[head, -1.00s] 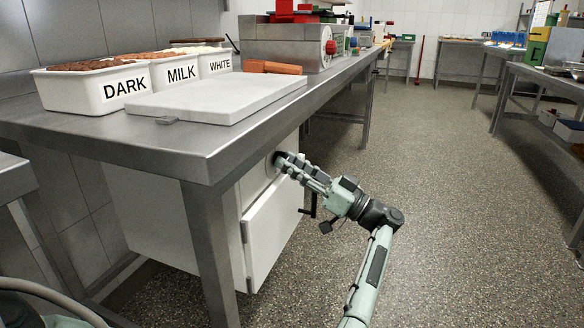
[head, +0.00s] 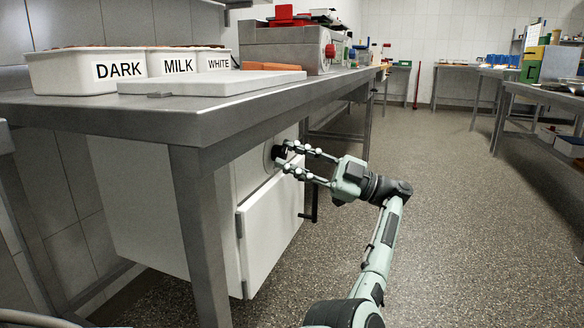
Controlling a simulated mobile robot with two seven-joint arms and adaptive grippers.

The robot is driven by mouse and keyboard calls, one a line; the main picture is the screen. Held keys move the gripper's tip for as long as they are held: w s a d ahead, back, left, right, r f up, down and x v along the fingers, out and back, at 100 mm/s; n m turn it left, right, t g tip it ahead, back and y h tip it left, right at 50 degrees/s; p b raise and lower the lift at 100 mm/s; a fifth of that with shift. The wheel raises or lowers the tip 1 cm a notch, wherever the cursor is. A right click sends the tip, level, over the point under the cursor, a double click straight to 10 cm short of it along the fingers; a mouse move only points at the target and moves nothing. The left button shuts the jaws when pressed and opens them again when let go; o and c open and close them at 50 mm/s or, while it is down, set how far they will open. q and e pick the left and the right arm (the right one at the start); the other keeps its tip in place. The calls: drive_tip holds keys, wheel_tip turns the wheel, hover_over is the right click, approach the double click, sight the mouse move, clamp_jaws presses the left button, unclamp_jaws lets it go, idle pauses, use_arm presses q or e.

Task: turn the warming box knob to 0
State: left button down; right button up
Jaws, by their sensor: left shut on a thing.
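The white warming box (head: 150,205) stands under the marble-slab table, with its door (head: 270,228) closed on the side facing right. Its dark knob (head: 278,153) sits above the door on a round dial plate, just below the table edge. My left gripper (head: 283,160) reaches in from the right with its fingertips at the knob, one finger above the other in the picture, shut on it. The fingertips partly cover the knob, and its setting cannot be read. My right gripper is not in view.
The steel table (head: 120,116) overhangs the box, and its front leg (head: 199,240) stands close left of the door. A black door handle (head: 313,200) sticks out below the gripper. The tubs and marble slab (head: 215,84) are on top. The floor to the right is clear.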

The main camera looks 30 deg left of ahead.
use_arm(q)
drive_tip(key=n+g+h, duration=0.1)
drive_tip(key=n+h, duration=0.1)
drive_tip(key=n, duration=0.3)
drive_tip(key=shift+w+r, duration=0.1)
drive_tip(key=shift+w, duration=0.05)
drive_tip(key=shift+n+g+h, duration=0.3)
drive_tip(key=shift+n+h, duration=0.6)
drive_tip(key=shift+n, duration=1.7)
drive_tip(key=c, duration=1.2)
unclamp_jaws()
drive_tip(key=shift+o, duration=0.2)
drive_tip(key=shift+m, duration=0.4)
